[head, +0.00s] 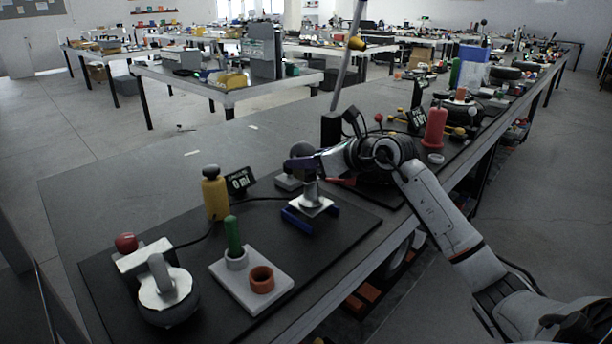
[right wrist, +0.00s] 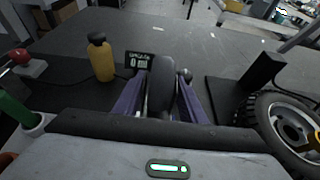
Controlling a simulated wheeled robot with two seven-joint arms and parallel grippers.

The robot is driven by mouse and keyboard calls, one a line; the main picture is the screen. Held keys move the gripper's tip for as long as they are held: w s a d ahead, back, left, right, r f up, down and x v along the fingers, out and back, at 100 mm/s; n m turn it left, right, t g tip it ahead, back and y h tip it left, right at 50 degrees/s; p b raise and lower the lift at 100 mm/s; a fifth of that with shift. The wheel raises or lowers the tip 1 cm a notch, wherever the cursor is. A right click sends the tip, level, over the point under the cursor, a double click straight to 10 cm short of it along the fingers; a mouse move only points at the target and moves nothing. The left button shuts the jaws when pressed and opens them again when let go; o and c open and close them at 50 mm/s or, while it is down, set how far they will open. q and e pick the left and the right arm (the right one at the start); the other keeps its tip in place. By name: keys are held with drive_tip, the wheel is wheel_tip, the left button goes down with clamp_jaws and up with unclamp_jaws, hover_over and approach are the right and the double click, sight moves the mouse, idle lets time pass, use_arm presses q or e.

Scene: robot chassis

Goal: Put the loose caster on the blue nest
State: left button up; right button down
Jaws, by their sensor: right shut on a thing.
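The loose caster is wheel-up in the head view, with its dark wheel (head: 302,151), grey stem (head: 311,188) and pale plate (head: 313,204). My right gripper (head: 303,163) is shut on the wheel; in the right wrist view the wheel (right wrist: 161,85) stands between the two purple fingers. The plate is over the blue nest (head: 297,219), whose blue edges show on both sides below it. The frames do not settle whether the plate fully rests on the nest. The wrist view hides the plate and nest. My left gripper is out of view.
On the dark mat (head: 345,235) are a yellow bottle (head: 215,196), a small display (head: 240,181), and a white base (head: 275,290) with a green peg (head: 232,236) and orange ring (head: 262,279). A wheeled part (head: 165,298) is at front left. A red cylinder (head: 434,130) stands farther right.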

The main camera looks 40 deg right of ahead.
sight(306, 172)
drive_tip(key=shift+f, duration=1.7)
drive_tip(key=c, duration=1.6)
unclamp_jaws()
drive_tip(key=shift+f, duration=0.25)
drive_tip(key=o, duration=0.5)
drive_tip(key=shift+r, duration=0.2)
drive_tip(key=shift+s+r, duration=0.1)
drive_tip(key=shift+s, duration=0.05)
drive_tip(key=b+v, duration=0.1)
drive_tip(key=v, duration=1)
drive_tip(key=shift+s+r, duration=0.1)
drive_tip(key=shift+s, duration=0.3)
